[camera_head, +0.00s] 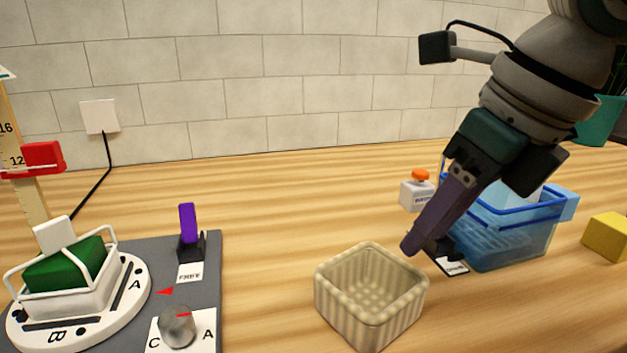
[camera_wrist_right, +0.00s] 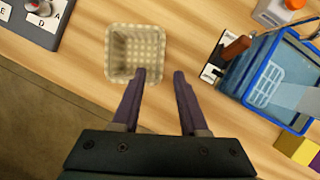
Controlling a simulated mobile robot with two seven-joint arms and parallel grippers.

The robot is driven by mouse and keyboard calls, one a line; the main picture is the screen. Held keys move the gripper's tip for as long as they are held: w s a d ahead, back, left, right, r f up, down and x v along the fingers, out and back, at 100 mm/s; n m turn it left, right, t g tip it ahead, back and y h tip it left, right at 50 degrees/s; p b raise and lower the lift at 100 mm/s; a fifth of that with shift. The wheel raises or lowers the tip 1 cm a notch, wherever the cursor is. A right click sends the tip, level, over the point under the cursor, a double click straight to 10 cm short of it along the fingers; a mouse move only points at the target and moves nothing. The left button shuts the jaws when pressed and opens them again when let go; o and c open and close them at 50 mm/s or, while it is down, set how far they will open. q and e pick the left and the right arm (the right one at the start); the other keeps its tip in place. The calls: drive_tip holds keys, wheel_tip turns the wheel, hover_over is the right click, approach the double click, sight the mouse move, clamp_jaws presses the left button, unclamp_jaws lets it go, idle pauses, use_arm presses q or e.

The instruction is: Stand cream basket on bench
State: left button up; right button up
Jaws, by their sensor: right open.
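The cream basket (camera_head: 370,300) stands upright and empty on the wooden bench (camera_head: 300,220), near the front edge. It also shows in the right wrist view (camera_wrist_right: 118,50), beyond the fingertips. My right gripper (camera_head: 412,248) is just right of the basket and above it. In the right wrist view its fingers (camera_wrist_right: 159,72) are apart, with nothing held between them. The left fingertip overlaps the basket's lower right corner in that view; I cannot tell whether it touches. My left gripper does not show.
A blue basket (camera_head: 505,245) stands right of my gripper, with a labelled stand (camera_head: 452,266) and an orange-topped box (camera_head: 417,190) close by. A yellow block (camera_head: 606,237) is at far right. A grey panel with a turntable (camera_head: 125,285) and knob (camera_head: 177,326) fills the left.

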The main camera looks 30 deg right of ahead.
drive_tip(key=shift+v, duration=1.85)
